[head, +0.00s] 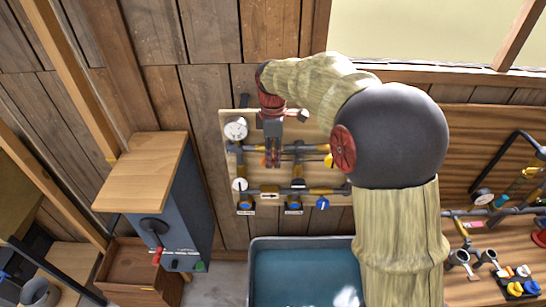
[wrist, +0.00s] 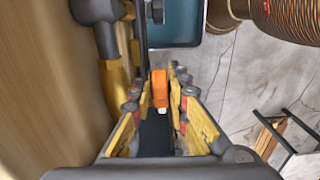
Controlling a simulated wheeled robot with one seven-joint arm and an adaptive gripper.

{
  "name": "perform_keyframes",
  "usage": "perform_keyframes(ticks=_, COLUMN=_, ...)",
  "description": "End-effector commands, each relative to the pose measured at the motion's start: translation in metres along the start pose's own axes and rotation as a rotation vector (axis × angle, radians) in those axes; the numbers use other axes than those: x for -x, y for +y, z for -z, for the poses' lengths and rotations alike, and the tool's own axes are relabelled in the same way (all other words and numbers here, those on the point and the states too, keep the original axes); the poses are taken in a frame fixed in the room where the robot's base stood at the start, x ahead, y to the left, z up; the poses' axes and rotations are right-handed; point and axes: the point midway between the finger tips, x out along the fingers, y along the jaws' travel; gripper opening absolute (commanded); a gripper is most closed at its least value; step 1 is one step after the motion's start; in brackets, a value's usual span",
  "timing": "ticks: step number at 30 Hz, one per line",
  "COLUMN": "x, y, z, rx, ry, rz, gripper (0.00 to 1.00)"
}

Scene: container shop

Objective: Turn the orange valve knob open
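The orange valve knob (wrist: 160,88) shows in the wrist view between the tips of my gripper (wrist: 161,82). One finger is on each side of it, with narrow gaps visible; contact at the far tips is unclear. In the head view, my gripper (head: 272,160) points down in front of the pipe board (head: 232,160), and only a little orange of the knob (head: 264,161) shows beside the fingers. The fingers hide the rest, so the knob's exact angle is hard to read.
Pipes and a gauge (head: 236,129) surround the gripper on the board. A yellow knob (head: 328,160) is to the right, and blue knobs (head: 322,203) are below. A water-filled tub (head: 300,243) stands below the board. A grey-blue cabinet (head: 170,215) is at left.

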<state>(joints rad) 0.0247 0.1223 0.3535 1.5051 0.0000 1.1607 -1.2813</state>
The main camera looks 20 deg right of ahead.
Motion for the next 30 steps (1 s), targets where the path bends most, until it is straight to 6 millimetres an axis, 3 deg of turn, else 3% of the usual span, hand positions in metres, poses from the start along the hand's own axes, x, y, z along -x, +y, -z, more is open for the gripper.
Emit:
perform_keyframes(ticks=7, x=0.0002, y=0.0000, z=0.0001, rx=0.000, ry=0.000, rz=0.000, gripper=0.01)
perform_keyframes(ticks=17, x=0.0007, y=-0.0002, z=0.0009, rx=0.002, ry=-0.011, rz=0.001, gripper=0.00)
perform_keyframes(ticks=30, x=0.0052, y=-0.0005, z=0.0083, rx=0.005, ry=-0.348, rz=0.004, gripper=0.00)
